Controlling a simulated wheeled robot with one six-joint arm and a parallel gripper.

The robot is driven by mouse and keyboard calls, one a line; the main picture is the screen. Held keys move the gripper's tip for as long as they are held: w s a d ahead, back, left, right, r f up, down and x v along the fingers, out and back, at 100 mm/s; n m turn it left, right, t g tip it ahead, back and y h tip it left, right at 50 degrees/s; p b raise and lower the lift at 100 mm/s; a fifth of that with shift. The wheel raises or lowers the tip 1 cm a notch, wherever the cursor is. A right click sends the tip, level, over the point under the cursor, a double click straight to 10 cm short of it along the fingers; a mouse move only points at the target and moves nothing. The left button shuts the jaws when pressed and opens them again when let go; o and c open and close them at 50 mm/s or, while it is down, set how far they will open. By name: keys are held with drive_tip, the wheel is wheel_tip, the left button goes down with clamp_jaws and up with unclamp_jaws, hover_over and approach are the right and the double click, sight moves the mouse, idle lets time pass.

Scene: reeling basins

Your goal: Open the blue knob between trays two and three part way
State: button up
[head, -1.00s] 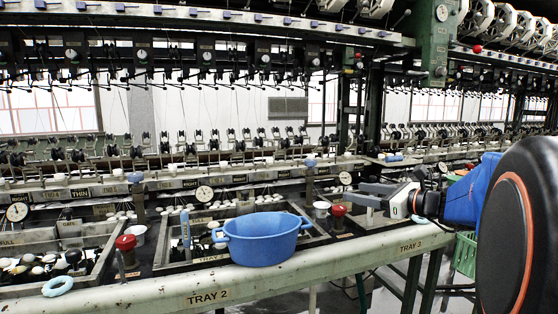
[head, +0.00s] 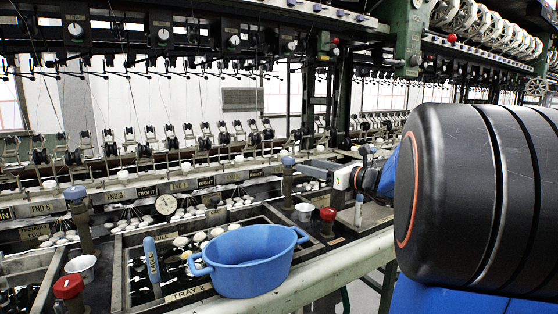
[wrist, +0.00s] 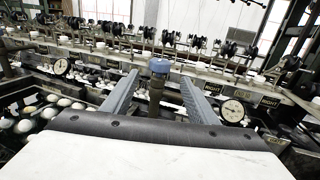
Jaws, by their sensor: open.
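The blue knob (head: 288,160) tops a brown upright post (head: 287,184) at the right end of tray two, between trays two and three. In the wrist view the knob (wrist: 159,66) stands upright in the gap between my two grey fingers. My gripper (head: 312,169) is open, its fingers pointing left toward the post in the head view. The fingertips look close to the knob, with background showing on both sides of it in the wrist view. I cannot tell exactly how far the fingers reach around it.
A blue tub (head: 240,276) sits on the front edge of tray two. Red knobs (head: 328,214) (head: 68,287) stand at the front, and a white cup (head: 304,211) is near the post. Another blue knob (head: 75,193) is further left. Dials and reeling wheels line the back.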

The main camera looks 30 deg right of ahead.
sight(288, 160)
drive_tip(key=x, duration=1.4)
drive_tip(key=shift+w, duration=0.1)
drive_tip(key=c, duration=1.1)
